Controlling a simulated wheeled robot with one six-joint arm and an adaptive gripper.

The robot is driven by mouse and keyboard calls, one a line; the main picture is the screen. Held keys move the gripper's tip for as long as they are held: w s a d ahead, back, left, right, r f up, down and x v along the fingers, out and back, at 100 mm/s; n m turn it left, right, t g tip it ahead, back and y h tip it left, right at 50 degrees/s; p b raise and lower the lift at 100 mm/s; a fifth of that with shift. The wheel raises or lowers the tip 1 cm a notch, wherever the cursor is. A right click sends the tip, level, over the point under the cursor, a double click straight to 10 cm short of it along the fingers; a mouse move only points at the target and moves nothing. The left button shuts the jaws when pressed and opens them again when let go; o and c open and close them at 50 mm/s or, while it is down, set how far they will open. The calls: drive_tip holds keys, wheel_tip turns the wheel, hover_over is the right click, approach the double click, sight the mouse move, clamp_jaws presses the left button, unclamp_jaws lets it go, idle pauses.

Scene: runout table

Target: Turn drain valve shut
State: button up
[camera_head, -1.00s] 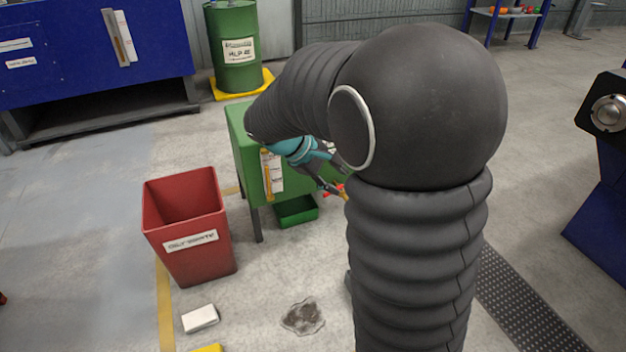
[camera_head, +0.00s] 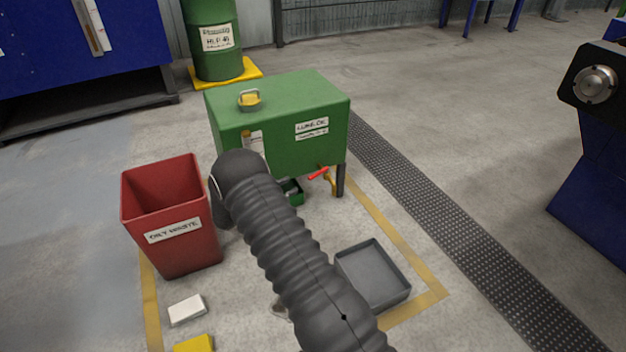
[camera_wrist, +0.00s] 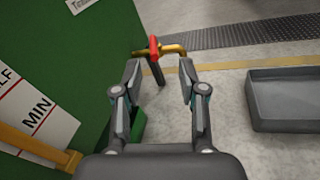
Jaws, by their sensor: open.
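The drain valve is a brass fitting (camera_head: 330,182) with a red lever (camera_head: 318,174), low on the front of the green tank (camera_head: 235,130) near its right leg. In the wrist view the red lever (camera_wrist: 153,46) stands crosswise on the brass pipe (camera_wrist: 174,50), which sticks out from the tank's side. My gripper (camera_wrist: 160,76) is open and empty. Its fingers point towards the valve, with the lever seen between and just beyond the fingertips, apparently not touched.
A small green tray (camera_head: 293,192) sits under the tank, partly hidden. A grey tray (camera_head: 375,277) lies on the floor to the right. A red waste bin (camera_head: 172,252) stands left of my arm. A perforated floor strip (camera_head: 430,195) runs along the right.

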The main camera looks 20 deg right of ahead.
sight(313, 177)
wheel_tip(313, 177, down, 4)
drive_tip(key=w+n+t, duration=0.1)
drive_tip(key=n+t, duration=0.1)
drive_tip(key=x, duration=1.2)
drive_tip(key=shift+w+d+f, duration=0.1)
drive_tip(key=shift+d, duration=0.3)
drive_tip(key=shift+c, duration=0.2)
clamp_jaws()
drive_tip(key=shift+g, duration=0.3)
